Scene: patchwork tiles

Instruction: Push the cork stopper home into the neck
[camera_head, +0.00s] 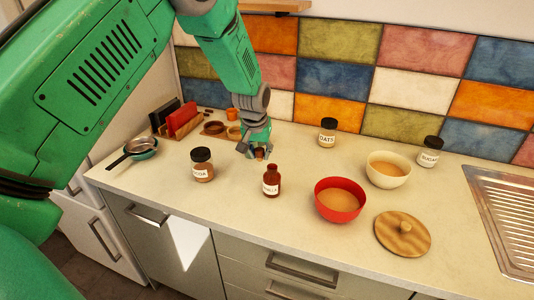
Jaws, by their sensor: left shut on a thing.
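A small dark brown bottle (271,182) with a white label, seemingly reading vanilla, stands upright near the counter's front edge. Its neck points up and looks uncovered. My left gripper (257,151) is shut on a small brown cork stopper (259,153), most of which the fingers hide. In the picture the gripper and cork are just above and left of the bottle's neck, with a gap between cork and neck. How far behind the neck they are I cannot tell. My right gripper is out of view.
Close left of the bottle stands a dark-lidded cocoa jar (202,165). To the right are a red bowl (338,212), a cream bowl (387,181) and a round wooden lid (402,234). Oats (327,138) and sugar (427,157) jars stand behind. Pans (140,147) lie far left.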

